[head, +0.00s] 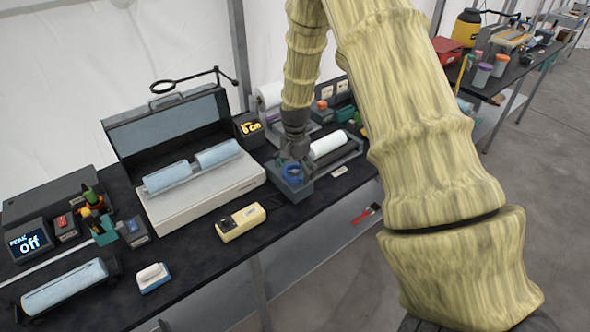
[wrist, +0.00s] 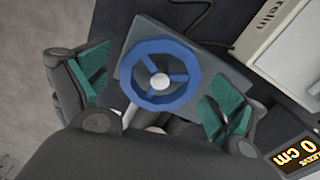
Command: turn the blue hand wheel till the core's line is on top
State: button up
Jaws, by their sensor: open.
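The blue hand wheel (wrist: 183,77) has a white hub and several spokes, and it sits on a grey block (wrist: 130,68). In the head view the wheel (head: 292,173) shows small below my gripper (head: 293,158), partly covered by it. A white cylinder (head: 328,145), which looks like the core, lies in a grey cradle behind and right of the wheel. I cannot see a line on it. In the wrist view my gripper (wrist: 158,91) is open, its teal-padded fingers on either side of the wheel with gaps between pads and rim. It holds nothing.
A pale machine (head: 205,200) with an open dark lid and two light-blue cylinders stands left of the wheel. A yellow box (head: 241,223) lies in front of it. A lit display (head: 250,128) stands behind. A magnifier (head: 178,86) on an arm hangs above the lid.

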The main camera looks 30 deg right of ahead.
jog(key=shift+f, duration=0.4)
jog(key=c, duration=1)
